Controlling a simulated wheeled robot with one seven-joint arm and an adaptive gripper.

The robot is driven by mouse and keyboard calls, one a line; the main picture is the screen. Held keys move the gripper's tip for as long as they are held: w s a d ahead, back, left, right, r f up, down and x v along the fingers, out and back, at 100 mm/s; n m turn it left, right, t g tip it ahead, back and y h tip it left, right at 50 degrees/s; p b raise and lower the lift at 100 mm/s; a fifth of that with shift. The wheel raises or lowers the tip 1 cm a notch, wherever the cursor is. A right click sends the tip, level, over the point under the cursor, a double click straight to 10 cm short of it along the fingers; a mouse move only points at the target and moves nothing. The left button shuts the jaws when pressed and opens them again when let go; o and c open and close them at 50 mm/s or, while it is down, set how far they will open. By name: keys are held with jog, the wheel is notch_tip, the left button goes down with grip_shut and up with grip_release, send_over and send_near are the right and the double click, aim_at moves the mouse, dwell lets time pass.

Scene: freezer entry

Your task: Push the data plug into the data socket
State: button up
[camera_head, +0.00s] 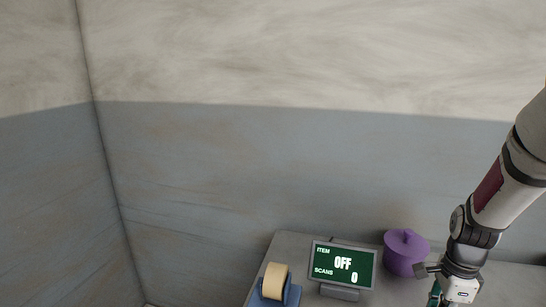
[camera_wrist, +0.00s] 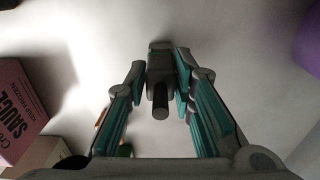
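My gripper (camera_wrist: 161,78) has teal and grey fingers, closed on both sides of a dark grey block with a round black stub pointing back towards the wrist. This block looks like the data plug (camera_wrist: 160,72). A small dark block edge shows at its far end in the wrist view; I cannot tell whether that is part of the plug or something beyond it. In the head view my gripper is at the lower right, cut off by the bottom edge, and the plug does not show. I cannot make out the data socket in either view.
A display reading OFF and 0 (camera_head: 343,265) stands on the grey counter (camera_head: 290,247). A tape roll on a blue holder (camera_head: 274,282) is at left. A pink sauce box (camera_wrist: 22,112) lies left in the wrist view.

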grip_shut()
dwell(0.3)
jog(key=shift+r+p, duration=0.6)
jog(key=shift+r, duration=0.45)
dwell(1.6)
jog(key=shift+r+p, duration=1.35)
jog(key=shift+r, duration=1.45)
